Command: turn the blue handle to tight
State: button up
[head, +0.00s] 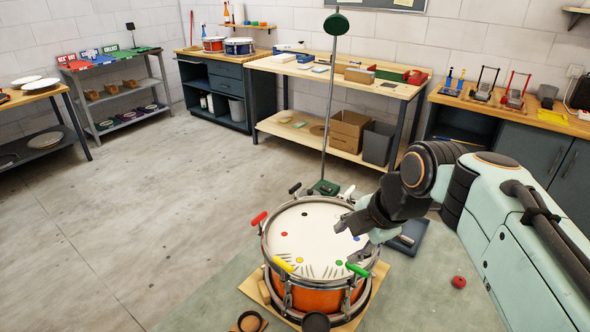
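An orange snare drum (320,297) with a metal rim and a white head stands on a wooden board on the bench. Around its rim are a red handle (258,218), a yellow handle (284,265), a green handle (358,269), a black handle (295,188) and a white handle (348,191). The blue handle is not visible; my gripper and arm cover the right side of the rim. My gripper (345,241) is over the right part of the drum head, its fingertips apart and pointing left. Contact with a handle cannot be told.
A green lamp (336,24) on a tall thin pole stands behind the drum. A red ball (458,282) lies on the bench at right, and a dark blue tray (408,238) lies behind my arm.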

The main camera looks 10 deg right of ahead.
jog(key=shift+s+a+f+m, duration=0.2)
jog(key=shift+s+a+m, duration=0.3)
jog(key=shift+s, duration=0.45)
jog(key=shift+a, duration=0.1)
